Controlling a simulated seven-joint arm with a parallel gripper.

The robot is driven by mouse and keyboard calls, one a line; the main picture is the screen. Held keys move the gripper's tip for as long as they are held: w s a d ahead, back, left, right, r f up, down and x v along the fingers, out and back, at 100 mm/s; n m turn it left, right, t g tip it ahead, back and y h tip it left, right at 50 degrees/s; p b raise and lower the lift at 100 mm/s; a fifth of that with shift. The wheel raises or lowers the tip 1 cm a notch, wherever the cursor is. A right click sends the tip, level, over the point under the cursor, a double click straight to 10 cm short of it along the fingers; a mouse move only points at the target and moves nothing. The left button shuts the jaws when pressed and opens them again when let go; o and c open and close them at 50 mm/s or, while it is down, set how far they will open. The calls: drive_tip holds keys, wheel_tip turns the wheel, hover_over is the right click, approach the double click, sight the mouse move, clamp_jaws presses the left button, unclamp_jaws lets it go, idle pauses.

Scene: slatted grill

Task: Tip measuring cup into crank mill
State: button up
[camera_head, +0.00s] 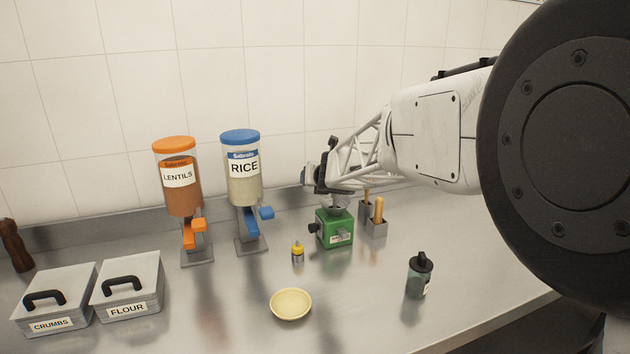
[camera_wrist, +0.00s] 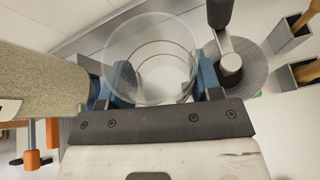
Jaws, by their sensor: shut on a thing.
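My gripper (camera_head: 309,177) is above and slightly left of the green crank mill (camera_head: 334,229) in the head view. In the wrist view its blue fingers (camera_wrist: 163,84) are shut on a clear measuring cup (camera_wrist: 150,52), one on each side. The cup has a thin red line around it; I see no clear contents, and its tilt is hard to tell. The mill has a clear hopper on top, partly hidden by my gripper. In the wrist view a crank with a dark round knob (camera_wrist: 231,68) lies just right of the right finger, over a grey disc.
The rice dispenser (camera_head: 242,182) and lentils dispenser (camera_head: 178,190) stand left of the mill. A holder with wooden handles (camera_head: 376,229) is close on its right. A small yellow-capped bottle (camera_head: 297,252), a yellow bowl (camera_head: 291,304) and a dark-lidded shaker (camera_head: 419,276) stand in front.

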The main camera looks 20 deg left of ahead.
drive_tip(key=shift+r+n+t, duration=0.3)
drive_tip(key=shift+n, duration=0.1)
idle(0.8)
